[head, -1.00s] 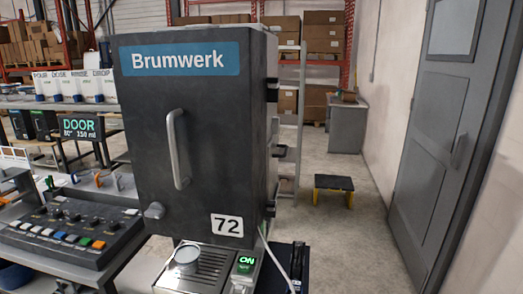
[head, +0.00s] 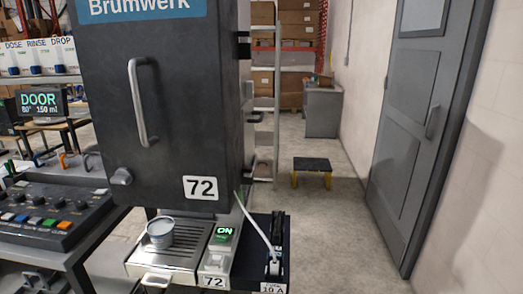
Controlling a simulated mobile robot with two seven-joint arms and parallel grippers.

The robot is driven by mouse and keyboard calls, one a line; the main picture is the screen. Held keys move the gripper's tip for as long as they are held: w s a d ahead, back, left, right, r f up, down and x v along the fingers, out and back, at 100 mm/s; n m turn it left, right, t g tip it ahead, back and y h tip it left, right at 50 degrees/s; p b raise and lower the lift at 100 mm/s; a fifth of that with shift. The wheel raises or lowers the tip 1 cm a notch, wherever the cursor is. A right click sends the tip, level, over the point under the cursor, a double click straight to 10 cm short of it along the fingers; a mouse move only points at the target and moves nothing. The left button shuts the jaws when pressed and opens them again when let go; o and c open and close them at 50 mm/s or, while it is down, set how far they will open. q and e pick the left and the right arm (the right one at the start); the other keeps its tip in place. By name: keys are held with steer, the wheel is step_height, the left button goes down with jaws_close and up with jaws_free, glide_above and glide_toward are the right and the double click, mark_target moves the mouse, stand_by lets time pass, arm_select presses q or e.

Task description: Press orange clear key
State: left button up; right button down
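The orange key (head: 64,224) is a small bright key at the right end of the front row of coloured keys on the dark control panel (head: 90,220), at the left of the head view. The panel also carries several black knobs. A display (head: 40,102) behind the panel reads "DOOR 80° 150 ml". Neither of my grippers is in view.
A dark Brumwerk cabinet (head: 165,110) numbered 72, with its door shut, stands right of the panel. Below it are a grey cup (head: 161,235) on a drip grate and a lit green "ON" switch (head: 224,233). Floor is clear toward a black-and-yellow step stool (head: 312,165).

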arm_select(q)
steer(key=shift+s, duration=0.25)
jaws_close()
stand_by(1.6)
